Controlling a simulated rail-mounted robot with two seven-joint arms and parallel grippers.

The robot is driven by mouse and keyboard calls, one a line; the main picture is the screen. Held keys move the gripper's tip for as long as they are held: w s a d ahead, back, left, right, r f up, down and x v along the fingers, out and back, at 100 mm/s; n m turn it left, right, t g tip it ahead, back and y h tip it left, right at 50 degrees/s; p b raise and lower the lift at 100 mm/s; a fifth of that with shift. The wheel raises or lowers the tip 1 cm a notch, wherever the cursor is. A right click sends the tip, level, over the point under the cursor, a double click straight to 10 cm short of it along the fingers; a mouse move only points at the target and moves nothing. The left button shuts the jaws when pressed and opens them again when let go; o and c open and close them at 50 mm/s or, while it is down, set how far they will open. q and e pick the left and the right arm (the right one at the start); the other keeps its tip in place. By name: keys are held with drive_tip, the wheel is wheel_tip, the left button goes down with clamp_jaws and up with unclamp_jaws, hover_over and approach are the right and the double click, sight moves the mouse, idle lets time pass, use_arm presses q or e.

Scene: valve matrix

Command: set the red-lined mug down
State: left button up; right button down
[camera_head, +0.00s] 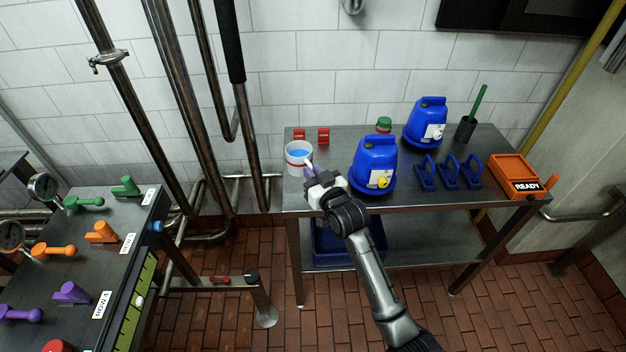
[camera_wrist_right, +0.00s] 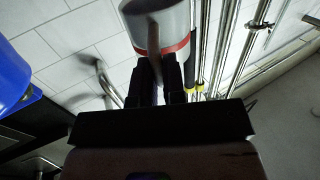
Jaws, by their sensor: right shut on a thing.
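The red-lined mug (camera_head: 298,163) is a pale cup with a red band and a blue inside. It appears over the left end of the steel table (camera_head: 335,112) in the head view. My right gripper (camera_head: 311,172) is shut on it from the front right side. The wrist view also shows the mug (camera_wrist_right: 158,22), its red band just beyond the closed fingers (camera_wrist_right: 160,75). The mug looks near upright in the head view. I cannot tell whether its base touches the table. My left gripper is not in view.
A blue jug with a yellow cap (camera_head: 376,160) stands right of the mug. Two small red blocks (camera_head: 311,135) sit behind it. Several blue stands (camera_head: 450,173) and an orange READY tray (camera_head: 513,173) are farther right. A valve-handle bench (camera_head: 130,215) stands at left.

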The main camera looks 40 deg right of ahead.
drive_tip(key=shift+m+h, duration=0.3)
drive_tip(key=shift+h, duration=0.2)
drive_tip(key=d+f, duration=0.1)
drive_tip(key=f, duration=0.1)
drive_tip(key=d+f+b, duration=0.1)
drive_tip(key=d+f, duration=0.1)
drive_tip(key=w+d+f, duration=0.1)
drive_tip(key=d+f, duration=0.1)
drive_tip(key=shift+d+f+b, duration=0.1)
drive_tip(key=shift+f+b, duration=0.2)
drive_tip(key=shift+w+f, duration=0.1)
drive_tip(key=shift+f, duration=0.45)
wheel_tip(320, 180, down, 3)
drive_tip(key=shift+b, duration=0.6)
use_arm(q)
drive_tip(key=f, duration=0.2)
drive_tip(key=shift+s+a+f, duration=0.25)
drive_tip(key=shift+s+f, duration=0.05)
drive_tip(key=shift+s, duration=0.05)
use_arm(e)
drive_tip(key=shift+f, duration=0.1)
drive_tip(key=shift+f, duration=0.1)
drive_tip(key=c, duration=1.2)
unclamp_jaws()
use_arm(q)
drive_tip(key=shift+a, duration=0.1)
